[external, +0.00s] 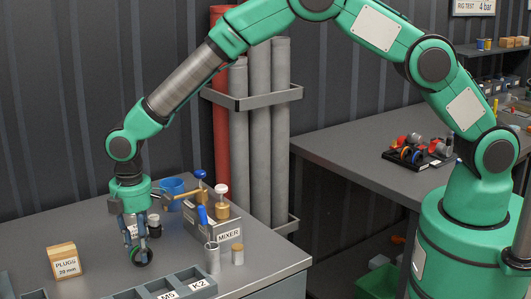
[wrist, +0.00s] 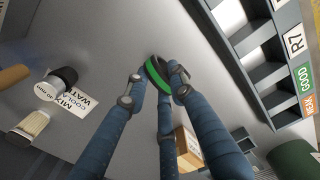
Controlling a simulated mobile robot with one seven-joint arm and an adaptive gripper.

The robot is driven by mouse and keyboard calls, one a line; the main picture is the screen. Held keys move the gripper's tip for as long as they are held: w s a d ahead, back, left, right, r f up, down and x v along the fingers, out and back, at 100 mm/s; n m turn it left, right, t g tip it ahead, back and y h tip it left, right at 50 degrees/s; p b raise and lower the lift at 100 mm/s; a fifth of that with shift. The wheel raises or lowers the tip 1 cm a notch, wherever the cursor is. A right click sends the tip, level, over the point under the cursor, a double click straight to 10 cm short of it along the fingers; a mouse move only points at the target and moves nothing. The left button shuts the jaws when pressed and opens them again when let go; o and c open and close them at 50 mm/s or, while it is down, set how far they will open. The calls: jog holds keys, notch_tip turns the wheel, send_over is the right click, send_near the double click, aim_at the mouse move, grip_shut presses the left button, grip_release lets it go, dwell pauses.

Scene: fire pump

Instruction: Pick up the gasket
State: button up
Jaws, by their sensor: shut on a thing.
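The gasket (external: 144,258) is a dark ring; in the wrist view (wrist: 160,76) it shows black with a bright green band. My gripper (external: 141,246) points down over the grey bench and is shut on the gasket. In the wrist view my blue fingers (wrist: 157,92) close around the ring at their tips, and the ring is tilted. Part of the ring is hidden by the fingers. The gasket is at or just above the bench top; I cannot tell if it touches.
A box of plugs (external: 65,261) stands left of the gripper. A grey compartment tray (external: 190,277) lies at the front. Bench around the ring is clear.

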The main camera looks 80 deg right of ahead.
notch_tip(320, 180, up, 8)
jog(key=shift+r+p, duration=0.15)
jog(key=shift+p, duration=0.2)
dwell(0.7)
